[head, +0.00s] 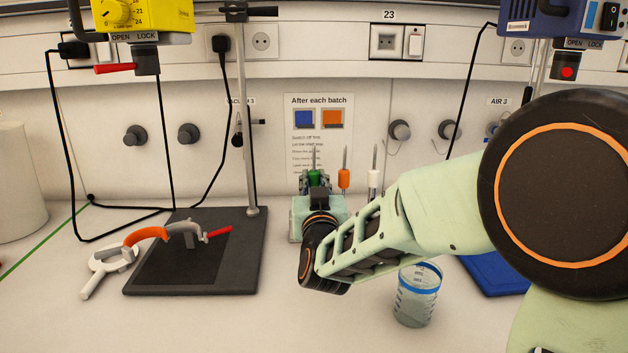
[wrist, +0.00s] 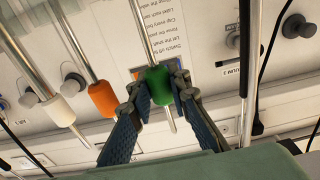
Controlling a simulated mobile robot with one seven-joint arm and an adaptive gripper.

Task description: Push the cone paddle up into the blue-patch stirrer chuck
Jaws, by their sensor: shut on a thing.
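My gripper (head: 314,180) is shut on the green sleeve of a stirrer paddle (head: 314,176), below the wall notice. In the wrist view the two fingertips (wrist: 160,92) press on both sides of the green sleeve (wrist: 159,80), with the metal shaft running out beyond it. The paddle's head is hidden, so I cannot tell whether it is a cone. A blue stirrer (head: 556,18) hangs at the upper right, with its chuck (head: 567,70) below an OPEN LOCK label. I cannot make out a separate blue patch on it.
Paddles with an orange sleeve (head: 344,178) and a white sleeve (head: 374,178) stand just right of my gripper. A yellow stirrer (head: 140,14) hangs upper left above a dark stand base (head: 250,250) holding a clamp.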

